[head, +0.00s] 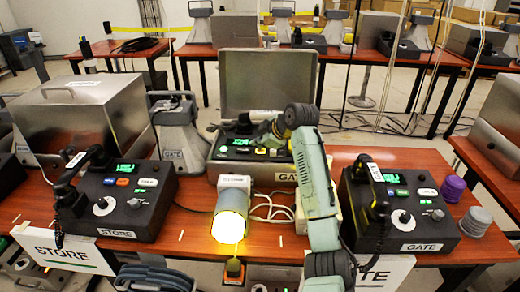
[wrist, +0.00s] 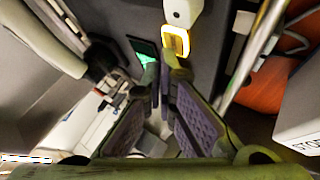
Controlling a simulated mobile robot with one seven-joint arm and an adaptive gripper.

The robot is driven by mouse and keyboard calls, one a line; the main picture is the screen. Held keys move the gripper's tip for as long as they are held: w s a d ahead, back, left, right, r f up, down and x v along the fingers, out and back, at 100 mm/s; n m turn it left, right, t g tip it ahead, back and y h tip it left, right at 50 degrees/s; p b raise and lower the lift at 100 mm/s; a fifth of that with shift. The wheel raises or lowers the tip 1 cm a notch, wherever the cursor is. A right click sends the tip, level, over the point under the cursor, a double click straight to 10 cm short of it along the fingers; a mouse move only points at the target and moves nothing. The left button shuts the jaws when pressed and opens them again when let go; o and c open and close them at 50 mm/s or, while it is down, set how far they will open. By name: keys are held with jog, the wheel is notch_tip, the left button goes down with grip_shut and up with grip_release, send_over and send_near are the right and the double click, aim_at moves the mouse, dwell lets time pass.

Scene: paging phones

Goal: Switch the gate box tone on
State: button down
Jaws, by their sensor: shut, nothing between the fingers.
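Two dark phone boxes carry a GATE label in the head view: one at the middle back (head: 226,153), partly behind my arm, and one at the front right (head: 412,222) with a green display, knobs and buttons. My gripper (head: 258,134) is over the middle box, its fingertips small and partly hidden there. In the wrist view my gripper (wrist: 166,76) is shut and empty, its tips close to a lit yellow square button (wrist: 176,41) and a green lit panel (wrist: 146,51) on a dark face. Contact cannot be told.
A STORE phone box (head: 118,205) with handset stands at left. A glowing lamp (head: 230,220) and white cables (head: 272,207) lie before the middle box. A grey GATE horn (head: 178,133) and metal case (head: 268,82) stand nearby. Purple (head: 453,188) and grey (head: 476,220) knobs sit far right.

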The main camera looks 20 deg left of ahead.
aim_at(259, 152)
jog(key=shift+r+p, duration=2.2)
jog(key=shift+r, duration=0.8)
